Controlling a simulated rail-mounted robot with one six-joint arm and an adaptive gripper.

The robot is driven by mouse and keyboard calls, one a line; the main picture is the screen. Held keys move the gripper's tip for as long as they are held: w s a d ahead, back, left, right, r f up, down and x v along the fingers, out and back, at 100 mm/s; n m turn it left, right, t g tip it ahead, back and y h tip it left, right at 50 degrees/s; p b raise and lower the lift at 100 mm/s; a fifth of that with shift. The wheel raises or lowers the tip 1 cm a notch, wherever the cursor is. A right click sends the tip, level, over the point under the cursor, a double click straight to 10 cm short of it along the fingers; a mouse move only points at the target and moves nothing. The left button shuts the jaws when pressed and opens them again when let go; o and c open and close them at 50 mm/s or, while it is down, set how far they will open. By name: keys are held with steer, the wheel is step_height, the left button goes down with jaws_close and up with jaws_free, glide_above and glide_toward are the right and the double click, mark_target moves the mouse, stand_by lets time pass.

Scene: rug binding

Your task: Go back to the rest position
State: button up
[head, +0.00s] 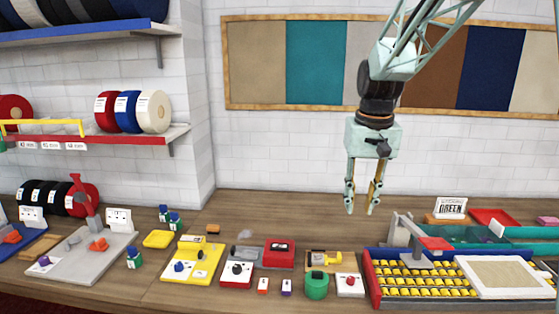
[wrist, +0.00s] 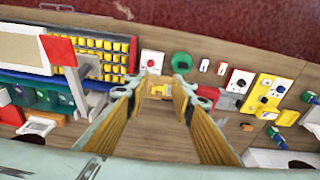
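My gripper (head: 361,208) hangs from the arm at the right of centre in the head view, pointing down above the back part of the workbench (head: 215,212). Its two fingers are apart with nothing between them. In the wrist view, the gripper (wrist: 160,84) also shows open and empty, with the bench well below its tips. It touches nothing.
A blue tray with yellow blocks (head: 412,281) and a teal tray (head: 462,236) stand at the right. A green pot (head: 317,287), a red box (head: 279,254) and a yellow device (head: 192,262) line the front. Shelves with tape rolls (head: 128,111) are at the left.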

steer(key=s+r+t+b, duration=0.1)
steer(key=s+r, duration=0.2)
steer(key=s, duration=0.8)
steer(key=s+r+b, duration=0.1)
steer(key=s+r, duration=0.2)
steer(key=s, duration=0.8)
steer(key=s+f+b, duration=0.1)
steer(key=s+f, duration=0.1)
steer(key=s, duration=0.9)
steer(key=s+a+f+t+b, duration=0.1)
steer(key=s+f, duration=0.1)
steer(key=s, duration=0.8)
steer(key=shift+s+f+n+b, duration=0.3)
steer(key=shift+s+f+b, duration=0.05)
steer(key=shift+f+b, duration=0.05)
stand_by(0.7)
